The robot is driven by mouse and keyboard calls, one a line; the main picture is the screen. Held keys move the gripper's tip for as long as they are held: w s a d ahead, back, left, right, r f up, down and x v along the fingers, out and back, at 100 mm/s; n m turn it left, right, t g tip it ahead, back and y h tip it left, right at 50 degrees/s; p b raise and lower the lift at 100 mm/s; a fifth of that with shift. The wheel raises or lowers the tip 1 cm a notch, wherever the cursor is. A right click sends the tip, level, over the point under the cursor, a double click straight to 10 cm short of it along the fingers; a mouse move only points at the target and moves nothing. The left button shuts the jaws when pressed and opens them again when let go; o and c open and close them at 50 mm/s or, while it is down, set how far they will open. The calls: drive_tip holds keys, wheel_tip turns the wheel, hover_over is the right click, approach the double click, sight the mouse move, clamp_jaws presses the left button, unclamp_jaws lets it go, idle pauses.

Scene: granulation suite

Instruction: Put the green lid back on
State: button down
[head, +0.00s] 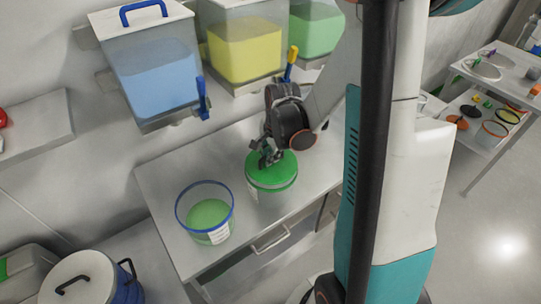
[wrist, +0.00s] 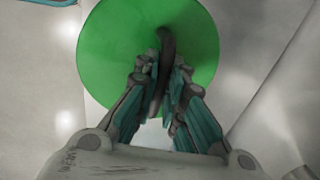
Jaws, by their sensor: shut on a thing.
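The green lid (head: 284,163) is a round disc with a dark handle. It is right over a clear tub with a green rim (head: 272,187) on the counter. I cannot tell whether the lid touches the rim or is slightly above it. My gripper (head: 268,155) reaches down from above and is shut on the lid's handle. In the wrist view the lid (wrist: 110,40) fills the upper middle, with the dark handle (wrist: 167,45) between the fingers of my gripper (wrist: 160,72). The lid hides the tub there.
An open blue-rimmed tub of green powder (head: 178,216) stands to the left on the counter (head: 160,180). Wall hoppers with blue (head: 155,90), yellow (head: 243,55) and green contents hang behind. A shelf trolley (head: 485,145) stands at far right.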

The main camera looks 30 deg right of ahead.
sight(275, 168)
drive_tip(key=shift+f+b, duration=0.9)
drive_tip(key=shift+f, duration=0.1)
idle(0.8)
drive_tip(key=c, duration=1.6)
unclamp_jaws()
drive_tip(key=shift+r, duration=0.15)
wheel_tip(275, 168, up, 12)
drive_tip(key=s, duration=0.2)
drive_tip(key=shift+s+f, duration=0.15)
drive_tip(key=shift+f, duration=0.1)
